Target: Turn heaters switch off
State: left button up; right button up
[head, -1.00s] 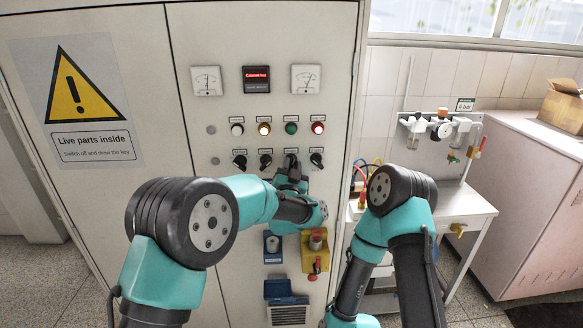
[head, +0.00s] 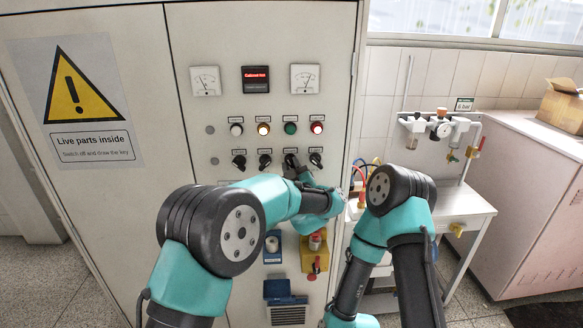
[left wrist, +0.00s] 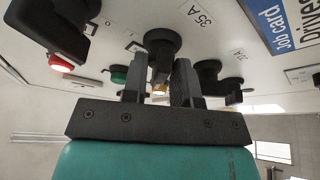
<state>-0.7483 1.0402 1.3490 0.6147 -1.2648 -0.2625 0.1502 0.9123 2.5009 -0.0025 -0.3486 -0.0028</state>
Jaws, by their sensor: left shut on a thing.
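The cabinet front carries a row of black rotary switches: the first (head: 239,161), the second (head: 265,161), the third (head: 291,160) and the fourth (head: 316,160). Which is the heaters switch cannot be read in the head view. My left gripper (head: 297,173) is at the third switch, mostly hidden by its own wrist. In the left wrist view, its two fingers (left wrist: 160,84) are shut on a black knob (left wrist: 163,42) near a "35 A" label. Neighbouring knobs stand clear on both sides. My right arm shows in the head view, but its gripper is not visible.
Lamps sit above the switches, including a green one (head: 290,128) and a lit red one (head: 317,127). A red-lettered display (head: 255,79) is between two meters. A yellow-plated switch (head: 314,253) and blue box (head: 278,290) are below. A side table (head: 465,203) stands right.

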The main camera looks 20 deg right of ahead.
pick_arm(q)
jog(key=shift+r+n+g+y, duration=0.15)
jog(key=shift+n+y, duration=0.3)
jog(key=shift+n, duration=0.65)
jog(key=shift+f+n+g+y, duration=0.1)
jog(key=shift+n+g+y, duration=0.25)
jog(key=shift+n, duration=0.75)
jog(key=shift+y, duration=0.3)
jog(key=o, duration=0.7)
jog(key=shift+c, duration=0.2)
jog(key=shift+r, duration=0.1)
notch_tip(320, 180, up, 3)
jog(key=shift+r, duration=0.2)
jog(key=shift+s+a+r, duration=0.1)
jog(key=shift+s+r, duration=0.1)
jog(key=shift+s, duration=0.05)
jog(key=s+a+r, duration=0.1)
jog(key=s+a, duration=0.3)
jog(key=s, duration=1.1)
jog(key=shift+w+a, duration=0.1)
